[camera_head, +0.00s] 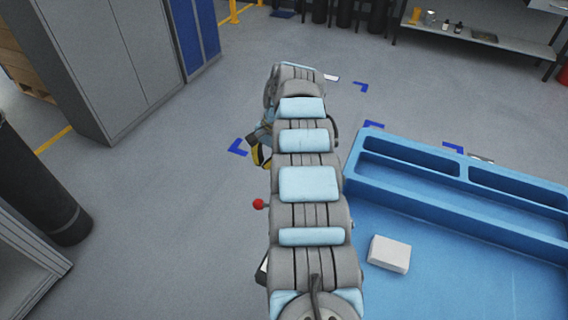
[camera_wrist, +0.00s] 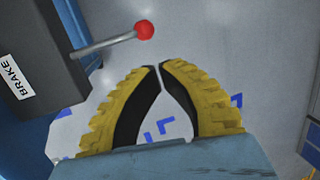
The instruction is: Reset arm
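My gripper (camera_head: 258,156) shows in the head view as a small yellow and black part at the left side of my arm, mostly hidden by it. In the wrist view both yellow fingers of my gripper (camera_wrist: 160,65) curve inward and their tips meet or nearly meet. Nothing is held; only floor shows between the fingers. My arm stretches forward from the bottom centre of the head view, well above the grey floor.
A lever with a red knob (camera_wrist: 144,30) on a dark box marked BRAKE (camera_wrist: 32,75) is close to the fingers; the knob (camera_head: 258,203) also shows left of my arm. A blue compartmented bench (camera_head: 450,205) with a white block (camera_head: 389,254) stands right. Grey cabinets (camera_head: 105,65) stand left.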

